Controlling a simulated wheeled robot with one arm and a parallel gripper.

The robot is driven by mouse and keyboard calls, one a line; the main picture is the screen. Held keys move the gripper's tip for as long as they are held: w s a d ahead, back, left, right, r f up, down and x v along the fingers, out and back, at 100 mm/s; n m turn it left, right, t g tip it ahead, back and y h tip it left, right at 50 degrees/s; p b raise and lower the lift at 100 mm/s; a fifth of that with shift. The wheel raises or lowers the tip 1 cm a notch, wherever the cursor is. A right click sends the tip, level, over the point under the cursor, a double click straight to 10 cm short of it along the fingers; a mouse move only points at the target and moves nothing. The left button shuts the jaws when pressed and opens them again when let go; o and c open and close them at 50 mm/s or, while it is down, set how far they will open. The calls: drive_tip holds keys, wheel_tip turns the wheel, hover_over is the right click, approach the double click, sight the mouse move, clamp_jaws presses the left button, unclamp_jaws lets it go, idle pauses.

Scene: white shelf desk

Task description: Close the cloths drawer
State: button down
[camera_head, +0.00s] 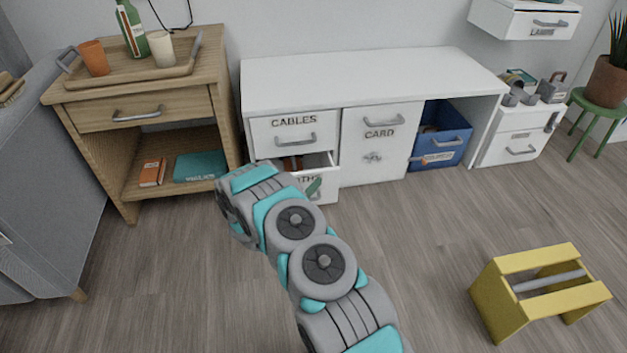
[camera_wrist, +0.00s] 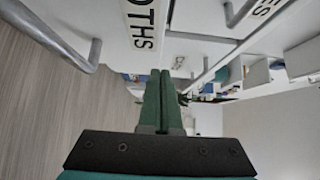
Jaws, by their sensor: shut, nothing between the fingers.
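The cloths drawer (camera_head: 322,188) is the lower left drawer of the white desk and stands partly pulled out. Its front shows part of its label in the head view, and something brownish lies inside. In the wrist view its white front (camera_wrist: 133,12) reads "OTHS" and its grey bar handle (camera_wrist: 75,42) is at the upper left. My gripper's green fingers (camera_wrist: 158,78) are pressed together and empty, close to the drawer front. My arm hides the drawer's left part. I cannot tell if the fingers touch it.
The cables drawer (camera_head: 294,133) directly above is shut, with its bar handle (camera_head: 296,140) sticking out. The card door (camera_head: 379,146) is to the right, then a blue bin (camera_head: 452,142). A wooden side table (camera_head: 150,110) stands left. A yellow stool-like frame (camera_head: 515,305) is on the floor.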

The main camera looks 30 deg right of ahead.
drive_tip(key=shift+w+d, duration=0.15)
drive_tip(key=shift+w, duration=0.65)
drive_tip(key=shift+w+d, duration=0.15)
drive_tip(key=shift+w, duration=0.6)
